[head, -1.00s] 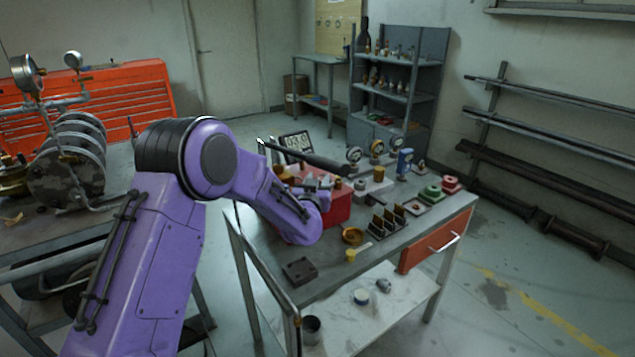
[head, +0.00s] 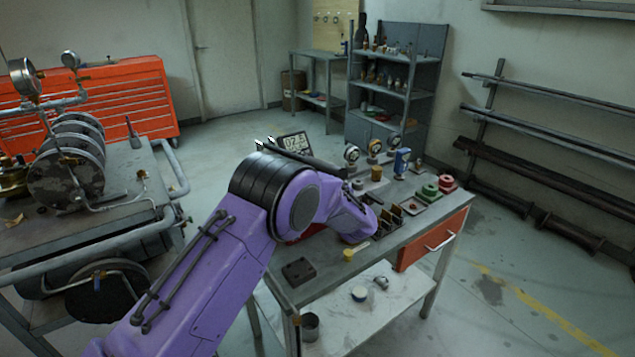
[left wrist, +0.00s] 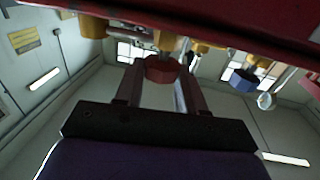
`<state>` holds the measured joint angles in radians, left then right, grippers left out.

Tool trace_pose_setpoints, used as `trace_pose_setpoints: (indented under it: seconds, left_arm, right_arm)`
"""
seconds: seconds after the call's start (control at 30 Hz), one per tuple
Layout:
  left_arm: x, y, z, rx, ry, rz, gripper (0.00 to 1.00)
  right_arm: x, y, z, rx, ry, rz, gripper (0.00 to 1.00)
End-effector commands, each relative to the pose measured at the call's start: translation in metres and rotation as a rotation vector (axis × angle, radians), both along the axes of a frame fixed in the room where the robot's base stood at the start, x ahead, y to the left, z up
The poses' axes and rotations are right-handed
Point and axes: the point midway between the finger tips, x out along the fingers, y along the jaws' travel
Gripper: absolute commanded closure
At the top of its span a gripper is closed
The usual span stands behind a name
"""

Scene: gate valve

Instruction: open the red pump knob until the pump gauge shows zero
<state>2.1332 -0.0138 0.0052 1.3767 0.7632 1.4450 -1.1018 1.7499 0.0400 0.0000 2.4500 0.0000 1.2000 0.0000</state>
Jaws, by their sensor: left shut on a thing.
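The red knob (left wrist: 160,69) shows in the left wrist view, between the two fingers of my left gripper (left wrist: 155,76), which is shut on it. In the head view my purple left arm covers the knob, the gripper and most of the red pump box (head: 308,233). My right gripper is in neither view.
The workbench (head: 330,275) carries round dial gauges (head: 374,147), a blue gauge (head: 401,160), green (head: 429,192) and red (head: 446,183) parts and a dark block (head: 299,270). A pipework cart (head: 120,225) stands at left. Floor at right is open.

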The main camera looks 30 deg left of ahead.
Motion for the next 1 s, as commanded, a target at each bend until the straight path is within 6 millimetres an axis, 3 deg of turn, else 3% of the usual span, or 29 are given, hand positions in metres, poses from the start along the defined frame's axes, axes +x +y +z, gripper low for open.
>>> trace_pose_setpoints:
  seconds: [0.4, 1.0]
  left_arm:
    - [0.006, -0.003, -0.007, -0.002, -0.005, 0.357, 0.91]
    - [0.008, -0.002, -0.001, 0.001, -0.002, 0.529, 0.91]
  right_arm:
    - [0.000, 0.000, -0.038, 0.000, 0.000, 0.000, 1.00]
    - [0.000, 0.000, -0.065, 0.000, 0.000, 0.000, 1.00]
